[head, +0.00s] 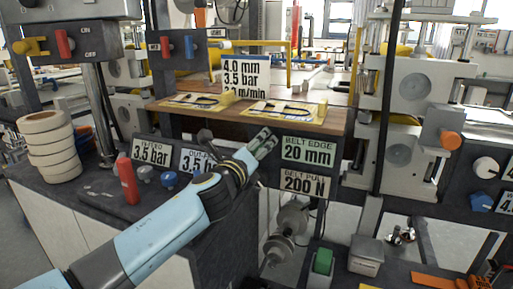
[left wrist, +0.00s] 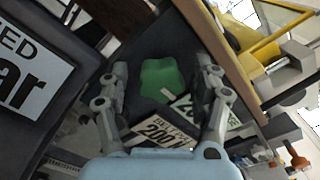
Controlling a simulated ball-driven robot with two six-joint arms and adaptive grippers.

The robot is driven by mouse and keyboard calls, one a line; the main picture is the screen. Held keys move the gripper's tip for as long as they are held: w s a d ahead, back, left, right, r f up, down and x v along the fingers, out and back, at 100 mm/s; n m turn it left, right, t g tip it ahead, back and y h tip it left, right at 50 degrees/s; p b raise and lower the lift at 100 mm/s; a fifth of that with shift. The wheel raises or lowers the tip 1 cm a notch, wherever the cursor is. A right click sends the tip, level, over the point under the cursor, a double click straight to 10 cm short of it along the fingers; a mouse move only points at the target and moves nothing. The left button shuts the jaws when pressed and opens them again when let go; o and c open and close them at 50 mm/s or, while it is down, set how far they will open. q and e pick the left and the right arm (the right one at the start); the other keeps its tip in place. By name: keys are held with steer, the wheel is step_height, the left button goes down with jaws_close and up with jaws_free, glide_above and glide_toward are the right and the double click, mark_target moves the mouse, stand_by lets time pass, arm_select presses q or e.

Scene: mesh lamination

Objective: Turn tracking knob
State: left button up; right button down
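The green lobed knob (left wrist: 162,78) is on a dark panel and shows in the left wrist view, between and ahead of my left fingers. My left gripper (left wrist: 162,82) is open, one finger on each side of the knob, with visible gaps to it. In the head view my left gripper (head: 266,143) is at the front of the machine, left of the "BELT EDGE 20 mm" sign (head: 307,149). There it mostly hides the knob. My right gripper is not in view.
The "BELT PULL 200 N" sign (head: 303,184) is just below and right of my left gripper. A red cylinder (head: 127,180), a blue knob (head: 168,180) and a stack of white rolls (head: 50,146) stand left. The wooden table edge (head: 270,122) is above.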

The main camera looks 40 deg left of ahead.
arm_select(q)
steer(key=v, duration=1.2)
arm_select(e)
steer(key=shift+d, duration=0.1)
arm_select(q)
steer(key=shift+s+f, duration=0.1)
